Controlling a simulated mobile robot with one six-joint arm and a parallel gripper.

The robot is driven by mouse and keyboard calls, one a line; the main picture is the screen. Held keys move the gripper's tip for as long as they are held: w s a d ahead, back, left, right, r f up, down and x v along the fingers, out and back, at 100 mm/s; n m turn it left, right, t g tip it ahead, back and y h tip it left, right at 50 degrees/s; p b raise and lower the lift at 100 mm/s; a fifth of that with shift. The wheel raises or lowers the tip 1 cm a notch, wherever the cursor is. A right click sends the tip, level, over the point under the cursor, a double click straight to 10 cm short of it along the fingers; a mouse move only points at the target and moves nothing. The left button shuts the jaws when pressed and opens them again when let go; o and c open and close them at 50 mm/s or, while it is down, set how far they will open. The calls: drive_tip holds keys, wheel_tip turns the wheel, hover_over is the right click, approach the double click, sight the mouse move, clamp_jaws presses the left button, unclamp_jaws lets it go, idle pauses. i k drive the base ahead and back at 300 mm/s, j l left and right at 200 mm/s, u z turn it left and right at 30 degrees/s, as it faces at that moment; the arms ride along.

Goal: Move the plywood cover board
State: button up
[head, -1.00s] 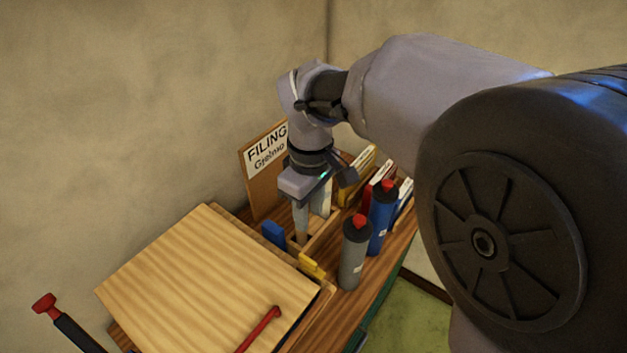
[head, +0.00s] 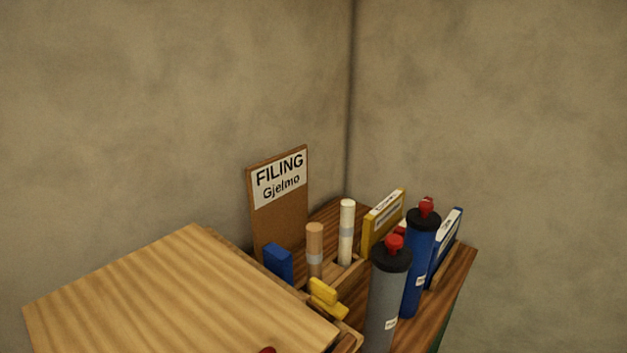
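The plywood cover board (head: 180,300) is a light, striped wooden panel at the lower left of the head view. It lies flat on top of something wooden whose edge shows behind and to its right. Its near part is cut off by the bottom of the picture. A small red piece (head: 267,350) shows at the bottom edge, in front of the board. My gripper and arm are not in this view.
Right of the board are a blue block (head: 278,263), yellow pieces (head: 323,293), two upright rolls (head: 314,250) in a wooden holder, a grey bottle (head: 387,300) and a blue bottle (head: 419,265). A "FILING" sign (head: 279,180) and boxed files (head: 383,221) stand behind, near the wall corner.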

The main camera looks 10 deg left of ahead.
sight(185, 291)
drive_tip(key=k+u, duration=0.1)
drive_tip(key=u, duration=0.4)
drive_tip(key=k+u, duration=0.15)
drive_tip(key=u, duration=0.3)
drive_tip(key=k+j+u, duration=0.1)
drive_tip(key=u, duration=0.4)
